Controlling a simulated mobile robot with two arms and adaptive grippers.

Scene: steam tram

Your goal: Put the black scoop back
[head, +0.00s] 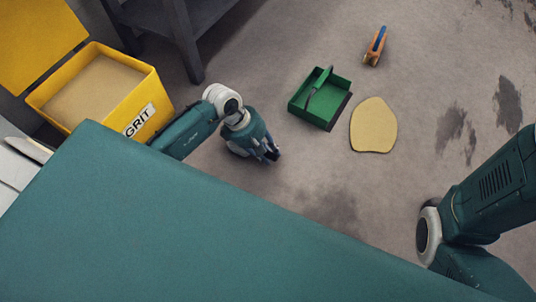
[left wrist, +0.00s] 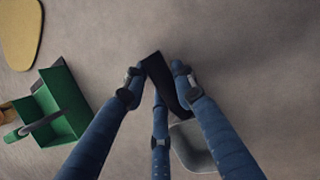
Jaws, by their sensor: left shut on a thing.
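My left gripper (head: 268,155) hangs above the floor, to the right of the yellow grit bin. The left wrist view shows its fingers (left wrist: 158,78) closed on the dark handle of the black scoop (left wrist: 172,92). The scoop's greyish pan (left wrist: 195,147) shows behind the fingers, partly hidden by one of them. In the head view I cannot make out the scoop. The yellow grit bin (head: 153,92) is full of sand-coloured grit and its yellow lid (head: 38,35) stands open. My right arm comes in at the right edge; its gripper is out of view.
A green open box with a handle (head: 340,90) stands on the floor beside a flat tan mat (head: 374,126). It also shows in the left wrist view (left wrist: 70,108). A small orange and blue object (head: 375,46) lies farther back. A dark-legged table (head: 186,45) stands behind the bin.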

